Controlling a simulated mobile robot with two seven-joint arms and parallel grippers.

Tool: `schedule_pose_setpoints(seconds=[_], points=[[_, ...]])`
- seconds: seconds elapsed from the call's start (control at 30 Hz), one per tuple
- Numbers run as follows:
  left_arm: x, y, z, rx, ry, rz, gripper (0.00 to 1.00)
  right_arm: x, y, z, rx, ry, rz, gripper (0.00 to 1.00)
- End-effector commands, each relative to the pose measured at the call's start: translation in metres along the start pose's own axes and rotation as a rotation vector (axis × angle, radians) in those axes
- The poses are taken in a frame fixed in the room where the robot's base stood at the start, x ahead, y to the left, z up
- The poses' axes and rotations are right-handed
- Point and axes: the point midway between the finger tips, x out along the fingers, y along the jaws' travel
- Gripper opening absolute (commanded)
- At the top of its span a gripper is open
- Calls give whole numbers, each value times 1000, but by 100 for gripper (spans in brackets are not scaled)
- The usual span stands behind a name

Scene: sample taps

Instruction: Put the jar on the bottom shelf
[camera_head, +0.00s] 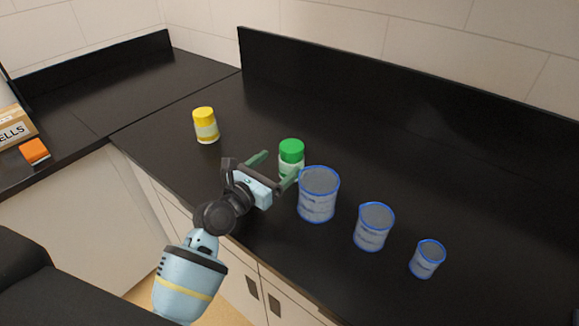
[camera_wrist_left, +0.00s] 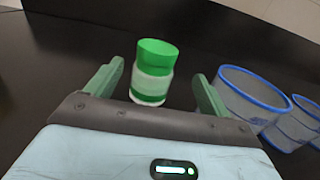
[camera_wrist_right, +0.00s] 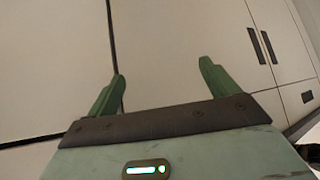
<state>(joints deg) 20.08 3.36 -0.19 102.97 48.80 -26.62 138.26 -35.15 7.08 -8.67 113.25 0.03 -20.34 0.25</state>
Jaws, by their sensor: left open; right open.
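A jar with a green lid (camera_head: 291,151) stands upright on the black counter, and it also shows in the left wrist view (camera_wrist_left: 153,75). My left gripper (camera_head: 279,167) is open, with its fingers pointing at the green-lidded jar. In the left wrist view the jar shows between and just beyond the two fingers, which do not close on it. A yellow-lidded jar (camera_head: 205,126) stands further left on the counter. My right gripper (camera_wrist_right: 162,72) is open and empty, facing pale cabinet fronts. No shelf can be made out in these views.
Three blue-rimmed mesh cups, large (camera_head: 318,196), medium (camera_head: 373,228) and small (camera_head: 427,260), stand in a row right of the green-lidded jar. The large one is close to my left gripper's right finger. An orange item (camera_head: 34,151) sits on the left counter. The counter behind is clear.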

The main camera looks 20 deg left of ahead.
Motion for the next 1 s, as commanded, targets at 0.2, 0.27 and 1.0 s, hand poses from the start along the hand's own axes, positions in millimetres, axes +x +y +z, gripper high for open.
schedule_pose_setpoints(seconds=[0.2,0.27,1.0], points=[[19,0,1,2,-1,-1,81,1,-4,2,14,-3,-1,87],[24,0,1,3,-1,0,81,1,-4,2,16,-3,-1,87],[78,6,3,7,-1,1,81,2,-2,10,4,-18,-3,87]])
